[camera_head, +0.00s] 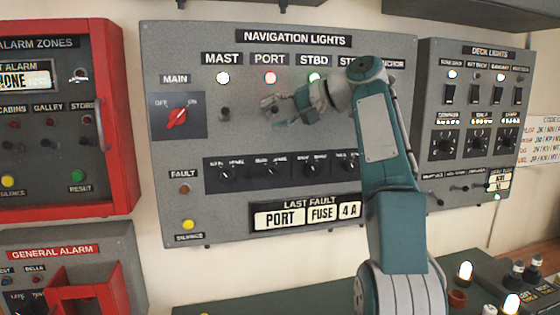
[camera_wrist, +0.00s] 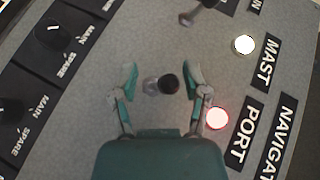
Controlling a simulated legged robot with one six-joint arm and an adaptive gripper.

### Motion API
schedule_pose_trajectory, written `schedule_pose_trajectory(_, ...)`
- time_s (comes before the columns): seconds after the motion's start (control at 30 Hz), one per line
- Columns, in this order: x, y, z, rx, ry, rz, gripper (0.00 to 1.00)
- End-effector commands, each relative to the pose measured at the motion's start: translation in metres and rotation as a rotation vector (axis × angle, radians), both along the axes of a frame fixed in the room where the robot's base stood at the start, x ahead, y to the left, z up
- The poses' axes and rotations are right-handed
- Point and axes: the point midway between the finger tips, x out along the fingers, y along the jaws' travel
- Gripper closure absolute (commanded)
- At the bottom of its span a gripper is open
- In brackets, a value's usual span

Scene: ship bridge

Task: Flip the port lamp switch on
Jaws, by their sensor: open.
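The port lamp (camera_head: 270,77) is lit red under its PORT label on the navigation lights panel (camera_head: 205,50); it also glows in the wrist view (camera_wrist: 216,119). The port toggle switch (camera_wrist: 166,85), a metal lever with a dark tip, stands between my fingers in the wrist view. A gap shows on both sides of it. Its dark tip lies toward the lamp side of its base in that view; I cannot tell its exact tilt. My gripper (camera_head: 273,110) is open in front of the panel below the port lamp and largely hides the switch in the head view.
The mast switch (camera_head: 224,115) is left of my gripper, under the lit mast lamp (camera_head: 223,78). The starboard lamp (camera_head: 314,76) shows green. The red main knob (camera_head: 176,117) is further left. A row of dark knobs (camera_head: 227,173) lies below.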

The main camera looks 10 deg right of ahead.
Motion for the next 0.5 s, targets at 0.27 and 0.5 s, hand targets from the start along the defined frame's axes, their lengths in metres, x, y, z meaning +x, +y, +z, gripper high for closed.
schedule_pose_trajectory(0.27,-0.0003,0.0002,0.0019,0.002,-0.015,0.003,0.41)
schedule_pose_trajectory(0.5,0.0007,0.0001,0.0021,0.006,-0.060,0.005,0.41)
